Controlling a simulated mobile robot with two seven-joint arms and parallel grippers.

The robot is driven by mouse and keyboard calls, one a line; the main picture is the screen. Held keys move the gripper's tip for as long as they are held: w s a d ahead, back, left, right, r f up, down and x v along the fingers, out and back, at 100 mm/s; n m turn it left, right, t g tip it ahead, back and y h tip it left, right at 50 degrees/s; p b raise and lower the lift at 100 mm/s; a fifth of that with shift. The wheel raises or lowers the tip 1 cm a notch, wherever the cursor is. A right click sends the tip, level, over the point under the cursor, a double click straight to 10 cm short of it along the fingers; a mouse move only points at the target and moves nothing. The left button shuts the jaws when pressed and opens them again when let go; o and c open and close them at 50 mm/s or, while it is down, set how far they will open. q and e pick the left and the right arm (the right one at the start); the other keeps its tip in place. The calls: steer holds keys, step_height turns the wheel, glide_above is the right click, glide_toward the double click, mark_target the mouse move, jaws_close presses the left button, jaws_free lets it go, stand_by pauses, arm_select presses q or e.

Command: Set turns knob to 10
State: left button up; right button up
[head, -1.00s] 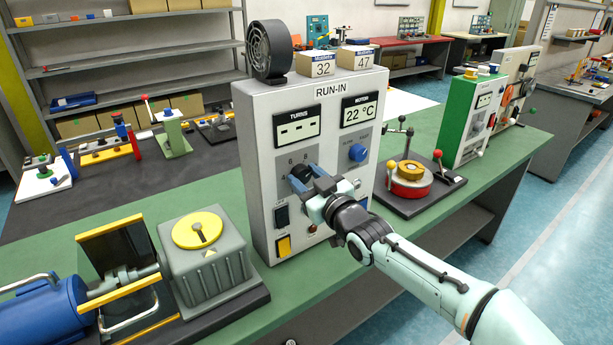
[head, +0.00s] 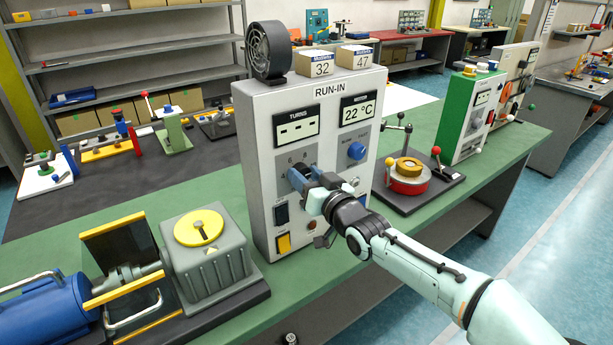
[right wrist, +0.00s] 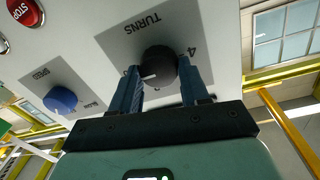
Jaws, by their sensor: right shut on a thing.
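The black turns knob (right wrist: 158,68) sits on a grey panel under the word TURNS in the right wrist view, with a white pointer mark on its face. A "4" shows beside it; the other scale marks are largely hidden. My right gripper (right wrist: 157,84) is shut on the knob, one blue finger on each side. In the head view my right gripper (head: 304,178) reaches the front of the white RUN-IN box (head: 262,190) and mostly covers the knob. The turns display (head: 297,128) above shows dashes. My left gripper is not in view.
A blue speed knob (head: 357,151) is right of the turns knob. A black switch (head: 282,213) and a yellow button (head: 284,243) are below. A red STOP button (right wrist: 24,11) shows in the wrist view. A grey gearbox (head: 212,262) stands left of the box.

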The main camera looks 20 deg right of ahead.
steer(key=shift+f, duration=0.1)
steer(key=o, duration=1.1)
steer(key=shift+c, duration=0.2)
steer(key=shift+s, duration=0.1)
steer(key=shift+s+d, duration=0.2)
steer(key=shift+s, duration=0.15)
steer(key=v, duration=1.2)
steer(key=shift+s, duration=0.25)
